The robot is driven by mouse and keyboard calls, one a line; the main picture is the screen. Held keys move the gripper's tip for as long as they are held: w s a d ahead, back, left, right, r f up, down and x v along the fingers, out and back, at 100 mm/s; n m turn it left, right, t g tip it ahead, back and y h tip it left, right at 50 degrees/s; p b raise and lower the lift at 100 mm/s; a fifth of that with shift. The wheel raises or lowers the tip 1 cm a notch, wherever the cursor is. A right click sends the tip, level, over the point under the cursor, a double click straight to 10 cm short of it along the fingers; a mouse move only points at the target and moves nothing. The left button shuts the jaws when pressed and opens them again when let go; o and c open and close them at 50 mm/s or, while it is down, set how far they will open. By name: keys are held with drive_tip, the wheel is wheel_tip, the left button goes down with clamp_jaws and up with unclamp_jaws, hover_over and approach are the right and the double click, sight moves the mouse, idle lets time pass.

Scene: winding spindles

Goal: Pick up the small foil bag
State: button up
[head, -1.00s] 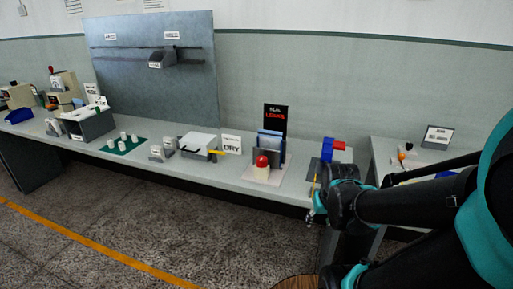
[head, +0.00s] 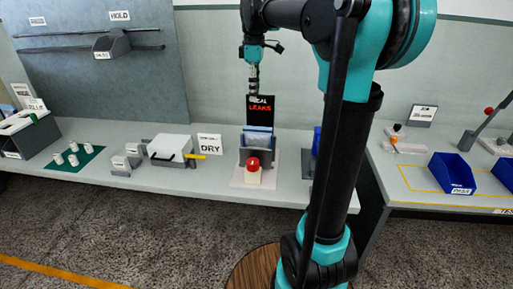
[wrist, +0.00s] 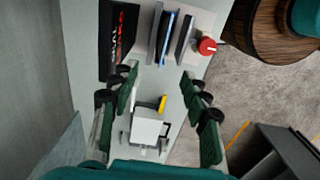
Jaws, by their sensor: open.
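A grey upright holder (head: 259,155) stands on the bench with flat blue-grey sheets or bags (head: 258,139) upright in it. I cannot tell which of them, if any, is the small foil bag. My gripper (head: 253,94) is above and behind this holder, in front of the black "LEAKS" sign. In the wrist view my gripper (wrist: 162,84) has its two green fingers wide apart with nothing between them. The holder (wrist: 184,36) and the thin blue-edged contents (wrist: 169,37) show beyond the fingertips, apart from them.
The black sign (head: 260,115) stands close behind the holder. A red button on a pale block (head: 253,173) is just in front. A white-lidded box (head: 170,148) and a "DRY" sign (head: 209,145) are to the left.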

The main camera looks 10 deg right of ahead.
hover_over(257, 129)
drive_tip(key=w, duration=0.1)
drive_tip(key=f, duration=0.9)
drive_tip(key=shift+w+a+f, duration=0.1)
drive_tip(key=shift+a+f, duration=0.15)
drive_tip(key=shift+s+d+f, duration=0.1)
drive_tip(key=shift+s+f, duration=0.05)
drive_tip(key=shift+f, duration=0.75)
drive_tip(key=shift+s+d+f, duration=0.1)
drive_tip(key=shift+s+f, duration=0.1)
drive_tip(key=shift+f, duration=0.7)
drive_tip(key=shift+s+d+f, duration=0.1)
drive_tip(key=shift+s+f, duration=0.05)
drive_tip(key=shift+f, duration=0.75)
clamp_jaws()
